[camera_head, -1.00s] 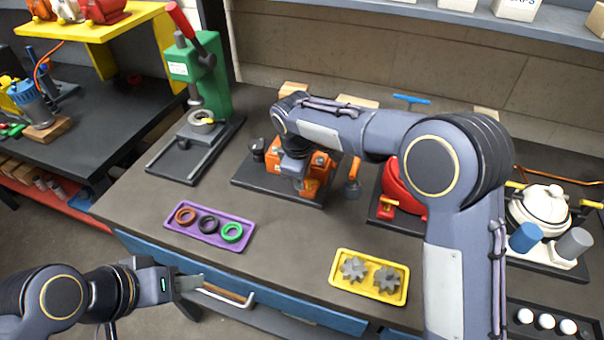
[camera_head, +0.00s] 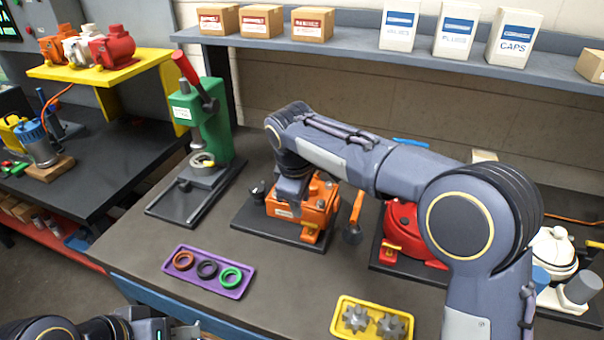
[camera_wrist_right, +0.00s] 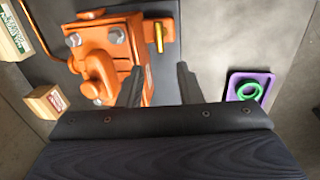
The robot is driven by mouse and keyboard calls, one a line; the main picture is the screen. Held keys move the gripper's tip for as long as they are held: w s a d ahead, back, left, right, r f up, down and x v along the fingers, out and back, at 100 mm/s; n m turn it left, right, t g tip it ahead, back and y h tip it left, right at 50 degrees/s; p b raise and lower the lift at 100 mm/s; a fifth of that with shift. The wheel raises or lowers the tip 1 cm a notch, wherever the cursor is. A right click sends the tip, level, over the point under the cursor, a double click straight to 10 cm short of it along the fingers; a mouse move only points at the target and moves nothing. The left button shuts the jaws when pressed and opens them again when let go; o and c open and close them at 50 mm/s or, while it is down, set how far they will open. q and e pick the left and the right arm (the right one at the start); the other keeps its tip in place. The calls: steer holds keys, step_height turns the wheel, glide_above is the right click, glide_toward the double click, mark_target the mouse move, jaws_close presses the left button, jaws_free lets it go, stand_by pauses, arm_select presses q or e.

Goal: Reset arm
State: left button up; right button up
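My right gripper (camera_wrist_right: 160,82) is open in the right wrist view, its two dark fingers apart with nothing between them. The orange motor (camera_wrist_right: 105,52) lies beyond and left of the fingers there. In the head view the right arm reaches over the bench from the right, and its wrist hangs in front of the orange motor (camera_head: 315,207), partly hiding it. I cannot tell from these views whether the gripper touches it. My left gripper (camera_head: 186,334) is at the bottom edge of the head view, mostly cut off, in front of the bench, so its opening cannot be judged.
A purple tray (camera_head: 210,288) with three rings and a yellow tray (camera_head: 342,329) with two gears lie near the bench front. A green press (camera_head: 218,130) stands left. A red motor (camera_head: 400,222) is partly behind my right arm. A shelf (camera_head: 350,51) holds several boxes.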

steer(key=s+d+r+m+y, duration=0.2)
steer(key=s+d+m, duration=0.3)
steer(key=d, duration=0.4)
steer(key=s+d+r+m+y, duration=0.1)
steer(key=s+d+r+m, duration=0.15)
steer(key=s+d, duration=0.55)
steer(key=s+d+f+m+t, duration=0.1)
steer(key=s+d+f+m, duration=0.1)
steer(key=s, duration=0.6)
steer(key=s+d+f+m+t+y, duration=0.1)
steer(key=s+d+f+m+t, duration=0.1)
steer(key=s+m, duration=0.4)
step_height(320, 180, down, 2)
steer(key=shift+s+d+f+t+y, duration=0.3)
steer(key=shift+s+d, duration=0.4)
steer(key=shift+s, duration=0.5)
steer(key=shift+r+m, duration=0.1)
steer(key=shift+m, duration=0.15)
